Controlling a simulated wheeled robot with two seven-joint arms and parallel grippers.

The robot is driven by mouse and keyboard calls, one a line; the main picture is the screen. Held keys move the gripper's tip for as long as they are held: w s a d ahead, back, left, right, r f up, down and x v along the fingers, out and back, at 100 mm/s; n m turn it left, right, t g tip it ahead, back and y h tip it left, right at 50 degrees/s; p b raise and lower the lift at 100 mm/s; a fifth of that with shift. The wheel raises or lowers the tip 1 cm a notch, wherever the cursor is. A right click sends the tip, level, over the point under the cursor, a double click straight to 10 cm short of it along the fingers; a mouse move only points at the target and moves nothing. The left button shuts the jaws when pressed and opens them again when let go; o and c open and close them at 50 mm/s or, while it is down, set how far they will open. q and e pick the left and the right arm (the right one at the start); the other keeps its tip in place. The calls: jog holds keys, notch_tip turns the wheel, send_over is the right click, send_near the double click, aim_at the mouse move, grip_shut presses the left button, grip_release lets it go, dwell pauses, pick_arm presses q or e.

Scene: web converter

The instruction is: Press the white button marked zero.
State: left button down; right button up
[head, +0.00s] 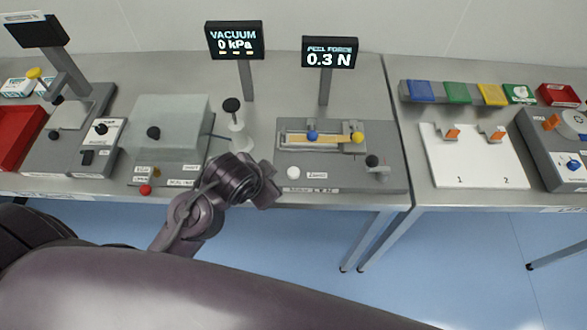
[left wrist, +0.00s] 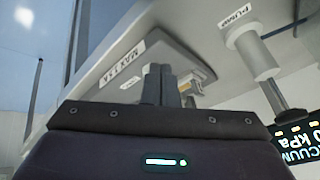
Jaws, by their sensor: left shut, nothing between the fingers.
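The white button (head: 293,172) sits on the front left of the grey peel force unit (head: 395,180), beside a small label (head: 317,175) that seems to read ZERO. My left gripper (head: 267,194) is shut and empty near the front edge of the bench, a little left of the button and apart from it in the picture. Its closed fingers (left wrist: 172,88) show in the left wrist view against the side of a grey unit; I cannot tell whether they touch it. The button cannot be made out in that view. My right gripper is not in view.
The peel force display (head: 330,53) reads 0.3 N. Blue (head: 312,135) and yellow (head: 357,138) knobs and a black knob (head: 372,161) are on the same unit. A vacuum box (head: 170,125) with a red button (head: 145,190) stands left, with a pump handle (head: 232,106) between.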

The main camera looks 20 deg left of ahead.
aim_at(289, 172)
pick_arm(q)
jog(key=w+d+r+m+t+h, duration=0.1)
jog(key=w+d+r+m+h, duration=0.3)
jog(key=m, duration=0.7)
jog(key=w+d+r+m+t+h, duration=0.2)
jog(key=w+d+r+m, duration=0.3)
jog(key=m, duration=0.6)
jog(key=s+a+f+m+g+h, duration=0.1)
jog(key=a+m+g, duration=0.3)
jog(key=m, duration=0.6)
jog(key=shift+s+a+f+m+g+h, duration=0.35)
jog(key=shift+a+f, duration=0.35)
jog(key=shift+a, duration=0.4)
jog(key=shift+w, duration=0.1)
notch_tip(289, 172, down, 8)
jog(key=b, duration=0.5)
jog(key=shift+f, duration=0.15)
jog(key=shift+f+b, duration=0.3)
jog(key=shift+b, duration=0.15)
